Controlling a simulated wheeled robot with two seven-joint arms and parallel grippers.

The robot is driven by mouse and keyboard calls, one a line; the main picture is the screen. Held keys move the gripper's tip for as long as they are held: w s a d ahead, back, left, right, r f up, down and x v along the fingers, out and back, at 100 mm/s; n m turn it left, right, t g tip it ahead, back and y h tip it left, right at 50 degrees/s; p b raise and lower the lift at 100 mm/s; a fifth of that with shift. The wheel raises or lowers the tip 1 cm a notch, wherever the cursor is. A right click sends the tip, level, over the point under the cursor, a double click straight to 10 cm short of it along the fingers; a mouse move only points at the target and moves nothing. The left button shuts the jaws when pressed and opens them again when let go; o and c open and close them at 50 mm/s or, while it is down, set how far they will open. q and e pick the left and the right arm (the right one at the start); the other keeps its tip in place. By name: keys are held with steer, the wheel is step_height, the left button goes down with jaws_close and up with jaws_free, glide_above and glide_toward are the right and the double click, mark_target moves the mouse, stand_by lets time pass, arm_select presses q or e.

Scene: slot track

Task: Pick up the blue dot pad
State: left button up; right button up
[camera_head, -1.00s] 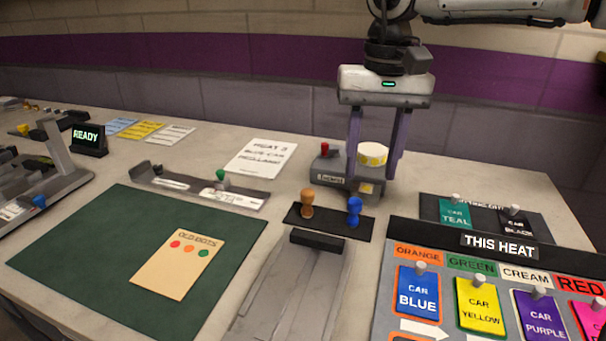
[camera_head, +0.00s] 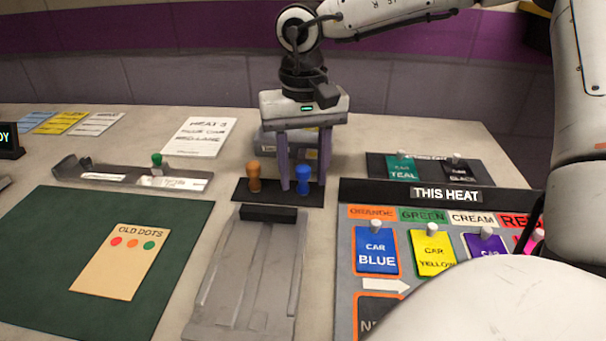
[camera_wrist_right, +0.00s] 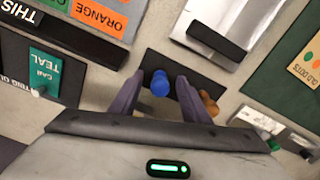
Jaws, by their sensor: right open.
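The blue dot pad (camera_head: 303,180), a small blue knob-topped piece, stands upright on a black strip (camera_head: 240,190) beside an orange-brown pad (camera_head: 254,177). My right gripper (camera_head: 304,184) is open and points down over the strip, with one finger on each side of the blue pad. In the right wrist view, the blue pad (camera_wrist_right: 160,83) appears between the spread fingertips (camera_wrist_right: 160,75), and the orange-brown pad (camera_wrist_right: 208,103) lies just outside the right-hand finger. I cannot tell whether either finger touches the blue pad. My left gripper is out of view.
A grey track piece (camera_head: 250,270) lies in front of the strip. A grey device (camera_head: 268,140) stands behind my fingers. The "THIS HEAT" board (camera_head: 345,215) with car tags is at right; a green mat (camera_head: 50,250) with an "OLD DOTS" card (camera_head: 120,270) is at left.

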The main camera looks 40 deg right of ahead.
jaws_close()
